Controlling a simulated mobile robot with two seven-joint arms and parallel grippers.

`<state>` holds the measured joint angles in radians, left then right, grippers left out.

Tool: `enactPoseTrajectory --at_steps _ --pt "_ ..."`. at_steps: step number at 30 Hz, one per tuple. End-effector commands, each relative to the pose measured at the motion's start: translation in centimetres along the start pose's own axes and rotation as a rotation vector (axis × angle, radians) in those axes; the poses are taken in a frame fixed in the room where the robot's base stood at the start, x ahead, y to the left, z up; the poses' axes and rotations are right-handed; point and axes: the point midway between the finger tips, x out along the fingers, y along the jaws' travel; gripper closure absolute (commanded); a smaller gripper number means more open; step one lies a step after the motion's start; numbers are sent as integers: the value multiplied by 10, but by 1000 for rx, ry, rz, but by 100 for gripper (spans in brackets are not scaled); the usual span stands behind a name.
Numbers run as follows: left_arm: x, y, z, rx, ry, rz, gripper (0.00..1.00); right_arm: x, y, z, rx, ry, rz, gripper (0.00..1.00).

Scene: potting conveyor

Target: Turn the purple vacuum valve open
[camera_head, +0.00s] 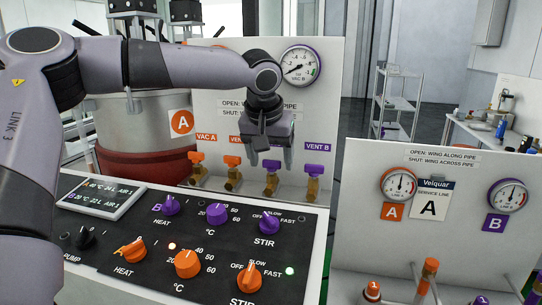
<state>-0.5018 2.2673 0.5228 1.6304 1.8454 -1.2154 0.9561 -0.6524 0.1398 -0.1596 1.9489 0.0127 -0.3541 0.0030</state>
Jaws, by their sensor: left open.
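A purple-winged valve (271,166) on a brass body stands on the white panel, third in a row of several valves, just below my left gripper. Its wing looks set across the pipe. Its label is hidden behind my gripper; the gauge (300,68) above reads VAC B. Another purple valve (316,170), to the right, is labelled VENT B. My left gripper (270,157) is open and points down, with its fingers on either side of the third valve's wing. I cannot tell whether they touch it. My right gripper is out of view.
Two orange valves (232,161) (196,158) stand to the left. A black control panel (195,245) with purple and orange knobs lies in front. A service-line panel (440,240) with two gauges stands front right. A steel vessel (140,125) is behind my arm.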

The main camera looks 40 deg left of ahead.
Motion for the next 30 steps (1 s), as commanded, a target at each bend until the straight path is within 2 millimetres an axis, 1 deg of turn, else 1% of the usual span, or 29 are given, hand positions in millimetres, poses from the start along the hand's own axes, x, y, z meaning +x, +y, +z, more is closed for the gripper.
enactPoseTrajectory --at_steps 2,3,5,6,7,8,14,20,26,30 --pt "0 0 0 0 0 0 31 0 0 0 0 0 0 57" --pt "0 0 0 0 0 0 37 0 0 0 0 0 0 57" --pt "0 0 0 0 0 0 57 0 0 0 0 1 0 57" --pt "0 0 0 0 0 0 70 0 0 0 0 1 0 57" --pt "0 0 0 0 0 0 80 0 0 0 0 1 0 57" --pt "0 0 0 0 0 0 87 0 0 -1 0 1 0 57" --pt "0 0 0 5 0 2 87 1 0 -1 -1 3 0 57" --pt "-1 -1 0 53 0 24 87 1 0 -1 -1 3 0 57" --pt "-1 -2 0 167 1 73 87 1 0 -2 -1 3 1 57" --pt "-1 -2 -1 281 1 121 87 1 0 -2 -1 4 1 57"
